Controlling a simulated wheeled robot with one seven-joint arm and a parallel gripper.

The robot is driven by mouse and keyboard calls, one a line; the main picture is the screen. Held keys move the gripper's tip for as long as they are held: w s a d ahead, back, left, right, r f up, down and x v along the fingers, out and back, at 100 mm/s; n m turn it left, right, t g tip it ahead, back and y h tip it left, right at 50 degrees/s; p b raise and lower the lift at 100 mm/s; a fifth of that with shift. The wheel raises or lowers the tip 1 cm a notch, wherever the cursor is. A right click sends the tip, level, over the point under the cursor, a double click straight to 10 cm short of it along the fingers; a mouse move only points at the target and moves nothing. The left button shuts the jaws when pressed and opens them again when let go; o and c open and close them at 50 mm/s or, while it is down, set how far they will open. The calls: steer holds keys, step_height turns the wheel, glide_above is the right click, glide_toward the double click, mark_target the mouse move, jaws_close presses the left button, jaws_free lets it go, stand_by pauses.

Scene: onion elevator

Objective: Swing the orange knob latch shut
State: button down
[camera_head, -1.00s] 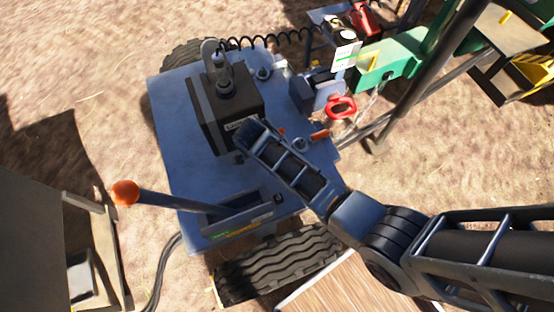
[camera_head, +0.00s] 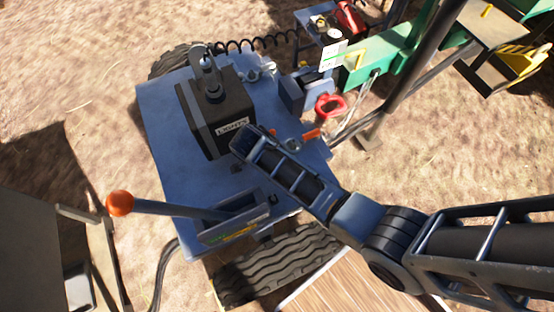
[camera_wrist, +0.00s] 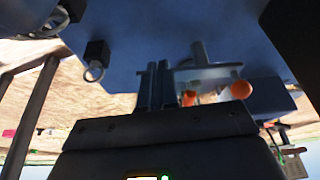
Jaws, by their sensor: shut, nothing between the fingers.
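In the wrist view two orange knobs show just right of my fingers: a nearer round one (camera_wrist: 241,89) and another (camera_wrist: 188,98), by a grey bracket with a post (camera_wrist: 200,62). In the head view a small orange piece (camera_head: 311,134) shows on the blue-grey cart top (camera_head: 165,125), past my arm; I cannot tell if it is one of these knobs. My gripper (camera_wrist: 159,68) is shut and empty, its fingers left of the bracket and close to it. Contact cannot be told. In the head view the fingers are hidden behind my wrist.
A dark box labelled LIGHTS (camera_head: 220,120) stands beside my wrist. A long lever with an orange ball (camera_head: 120,203) sticks out to the left. A red loop handle (camera_head: 330,107) and a green frame (camera_head: 400,60) are at the right. In the wrist view a ring (camera_wrist: 94,72) hangs at the left.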

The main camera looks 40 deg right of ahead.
steer(key=shift+s+d+n, duration=0.15)
steer(key=shift+n, duration=0.15)
steer(key=d+n+p, duration=0.1)
steer(key=s+n+t, duration=0.1)
steer(key=n, duration=0.1)
steer(key=shift+d+p, duration=0.35)
steer(key=shift+p, duration=0.05)
steer(key=n, duration=0.1)
steer(key=d+n+t+p, duration=0.1)
steer(key=shift+s+d+n, duration=0.15)
steer(key=shift+d+n, duration=0.1)
steer(key=shift+n, duration=0.15)
steer(key=n, duration=0.1)
steer(key=d+n+t+y, duration=0.1)
steer(key=shift+d+n+p, duration=0.25)
steer(key=shift+n+p, duration=0.1)
steer(key=shift+n, duration=0.05)
steer(key=d+n, duration=0.1)
steer(key=d+n+t+y, duration=0.1)
steer(key=n, duration=0.1)
steer(key=shift+w+p, duration=0.3)
steer(key=shift+w, duration=0.05)
steer(key=shift+w+d, duration=0.75)
steer(key=shift+d, duration=0.15)
steer(key=shift+w+d, duration=0.1)
